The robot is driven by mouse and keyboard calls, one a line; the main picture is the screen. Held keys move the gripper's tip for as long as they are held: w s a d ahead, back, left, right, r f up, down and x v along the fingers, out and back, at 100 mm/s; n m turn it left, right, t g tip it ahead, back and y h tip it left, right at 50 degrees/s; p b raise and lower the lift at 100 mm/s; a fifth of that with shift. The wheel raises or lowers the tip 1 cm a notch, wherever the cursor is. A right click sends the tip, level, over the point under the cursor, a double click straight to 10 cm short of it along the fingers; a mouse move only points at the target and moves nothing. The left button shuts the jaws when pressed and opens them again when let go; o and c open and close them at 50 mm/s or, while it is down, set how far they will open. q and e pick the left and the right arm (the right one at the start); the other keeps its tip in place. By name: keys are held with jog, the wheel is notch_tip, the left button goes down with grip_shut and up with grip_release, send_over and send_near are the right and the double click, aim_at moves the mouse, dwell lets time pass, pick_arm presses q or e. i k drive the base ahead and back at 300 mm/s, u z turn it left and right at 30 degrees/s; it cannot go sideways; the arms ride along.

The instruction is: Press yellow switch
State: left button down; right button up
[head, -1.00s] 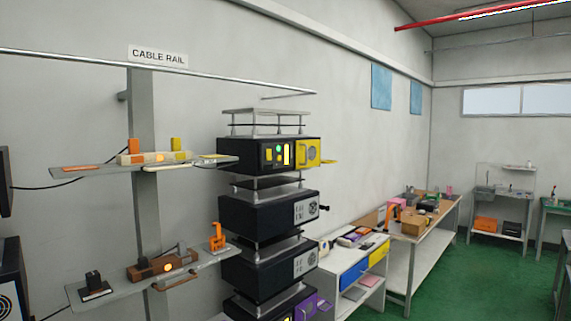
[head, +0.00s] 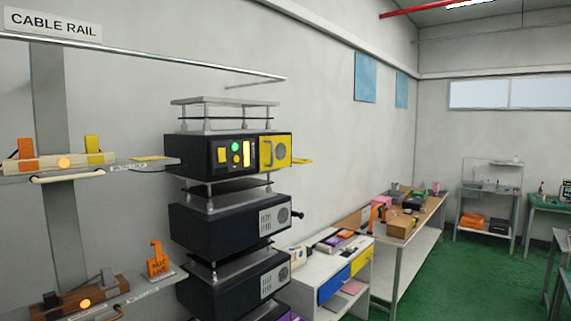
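On the upper wall shelf at the left, a cream fixture (head: 45,164) carries a yellow upright lever (head: 93,146) and an orange upright lever (head: 25,149). An orange light (head: 64,163) glows on its front. The yellow lever stands upright near the fixture's right end. A black box (head: 200,156) in the central stack has a yellow panel (head: 274,151) on its front, beside small lit indicators. I cannot tell which yellow part is the switch. Neither of my grippers is in view.
A lower shelf (head: 150,292) holds a brown fixture (head: 78,302) and an orange tag (head: 157,262). A white cabinet (head: 322,264) and a cluttered workbench (head: 425,230) stand to the right. The green floor (head: 455,270) is open at the right.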

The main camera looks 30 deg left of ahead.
aim_at(221, 152)
jog(key=z, duration=0.05)
jog(key=i, duration=0.85)
jog(key=u, duration=0.6)
jog(key=i, duration=0.75)
jog(key=u, duration=0.55)
